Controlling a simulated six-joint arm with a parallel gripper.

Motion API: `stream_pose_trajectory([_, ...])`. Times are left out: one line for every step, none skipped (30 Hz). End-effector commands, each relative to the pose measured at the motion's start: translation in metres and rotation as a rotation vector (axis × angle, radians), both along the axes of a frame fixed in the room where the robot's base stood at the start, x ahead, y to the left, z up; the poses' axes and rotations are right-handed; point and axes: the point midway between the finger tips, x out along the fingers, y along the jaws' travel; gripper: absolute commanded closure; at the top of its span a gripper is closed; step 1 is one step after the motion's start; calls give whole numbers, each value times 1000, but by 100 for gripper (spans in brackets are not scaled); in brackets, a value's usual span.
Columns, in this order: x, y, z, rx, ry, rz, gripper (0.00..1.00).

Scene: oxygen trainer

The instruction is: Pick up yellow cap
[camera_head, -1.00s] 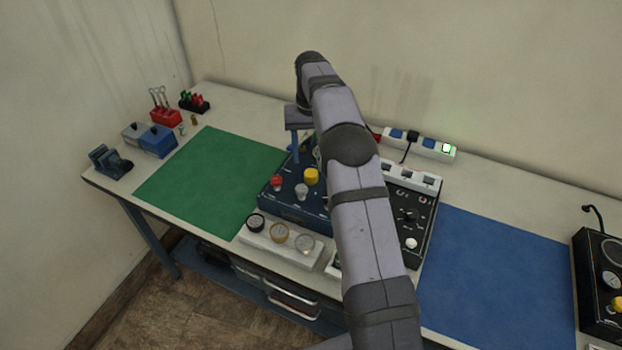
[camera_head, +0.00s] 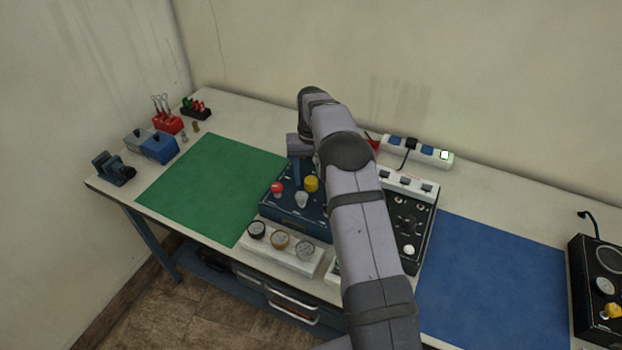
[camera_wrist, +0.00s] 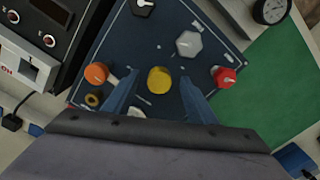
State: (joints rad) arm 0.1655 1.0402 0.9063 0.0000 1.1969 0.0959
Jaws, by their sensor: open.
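The yellow cap (camera_head: 311,183) sits on top of the dark blue panel box (camera_head: 290,212) near the middle of the bench. In the wrist view the yellow cap (camera_wrist: 159,80) lies between and just beyond my two open fingers. My gripper (camera_wrist: 160,90) is open and empty, pointing down over the panel. In the head view my gripper (camera_head: 297,172) is partly hidden by my arm. Around the cap on the panel are a red knob (camera_wrist: 224,76), an orange knob (camera_wrist: 95,74) and a grey knob (camera_wrist: 188,43).
A white strip with several gauges (camera_head: 281,241) stands in front of the panel. A black control box (camera_head: 408,225) stands to its right. The green mat (camera_head: 210,188) and blue mat (camera_head: 495,280) are clear. A power strip (camera_head: 418,150) lies behind.

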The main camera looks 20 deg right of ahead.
Motion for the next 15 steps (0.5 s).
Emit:
stream_pose_trajectory([0,0,-4,0,1,0,48])
stream_pose_trajectory([0,0,-7,0,1,0,48])
stream_pose_trajectory([0,0,-11,0,1,0,48])
stream_pose_trajectory([0,0,-13,0,0,0,48])
stream_pose_trajectory([0,0,-15,0,-1,0,48])
stream_pose_trajectory([0,0,-16,0,-1,0,48])
stream_pose_trajectory([0,0,-17,0,-1,0,48])
stream_pose_trajectory([0,0,-18,-1,-2,0,48])
stream_pose_trajectory([0,0,-18,-1,-2,0,48])
stream_pose_trajectory([0,0,-18,-1,-2,0,48])
stream_pose_trajectory([0,0,-18,-1,-2,0,48])
stream_pose_trajectory([0,0,-18,-1,-2,0,48])
stream_pose_trajectory([0,0,-18,-1,-2,0,48])
stream_pose_trajectory([0,0,-18,-1,-2,0,53])
stream_pose_trajectory([0,0,-18,-1,-2,0,62])
